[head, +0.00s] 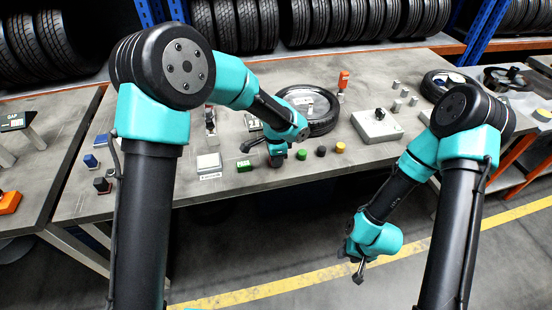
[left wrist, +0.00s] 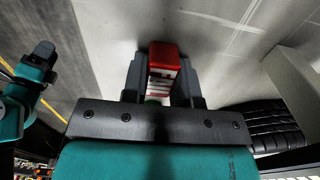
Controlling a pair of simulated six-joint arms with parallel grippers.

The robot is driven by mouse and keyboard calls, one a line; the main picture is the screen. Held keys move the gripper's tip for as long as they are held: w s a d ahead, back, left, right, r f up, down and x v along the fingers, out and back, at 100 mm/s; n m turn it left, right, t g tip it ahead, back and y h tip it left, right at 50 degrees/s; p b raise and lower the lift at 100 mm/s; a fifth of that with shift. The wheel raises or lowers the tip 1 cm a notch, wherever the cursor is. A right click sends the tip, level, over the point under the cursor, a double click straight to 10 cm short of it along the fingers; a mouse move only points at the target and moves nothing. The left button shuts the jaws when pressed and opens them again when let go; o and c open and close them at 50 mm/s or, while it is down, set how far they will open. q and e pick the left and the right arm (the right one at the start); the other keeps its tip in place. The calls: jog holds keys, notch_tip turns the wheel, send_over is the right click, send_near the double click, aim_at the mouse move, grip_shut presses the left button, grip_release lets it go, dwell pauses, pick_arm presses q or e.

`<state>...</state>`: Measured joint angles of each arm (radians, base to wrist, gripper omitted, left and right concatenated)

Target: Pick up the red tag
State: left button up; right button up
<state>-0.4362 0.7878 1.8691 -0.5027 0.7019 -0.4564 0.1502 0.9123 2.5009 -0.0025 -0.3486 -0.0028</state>
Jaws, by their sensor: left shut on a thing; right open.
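The red tag (left wrist: 163,58), a small red block with a white marked label, sits between the two dark fingers of my left gripper (left wrist: 162,76) in the left wrist view. The fingers are shut on its sides. In the head view my left gripper (head: 277,158) is low over the front part of the table, and I cannot make out the red tag there. My right gripper (head: 358,274) is open and empty, hanging in front of the table's front edge.
On the table (head: 330,175) a green block (head: 244,166) lies left of my left gripper. Several small knobs, with a yellow one (head: 340,147), stand to its right. A tyre (head: 318,112), a grey box with a black knob (head: 377,126) and an orange-red upright piece (head: 343,80) stand behind.

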pick_arm(q)
jog(key=shift+r, duration=1.25)
jog(key=s+r, duration=0.2)
jog(key=s, duration=1.4)
jog(key=shift+d+r, duration=0.2)
jog(key=shift+d, duration=0.15)
jog(key=shift+w, duration=0.1)
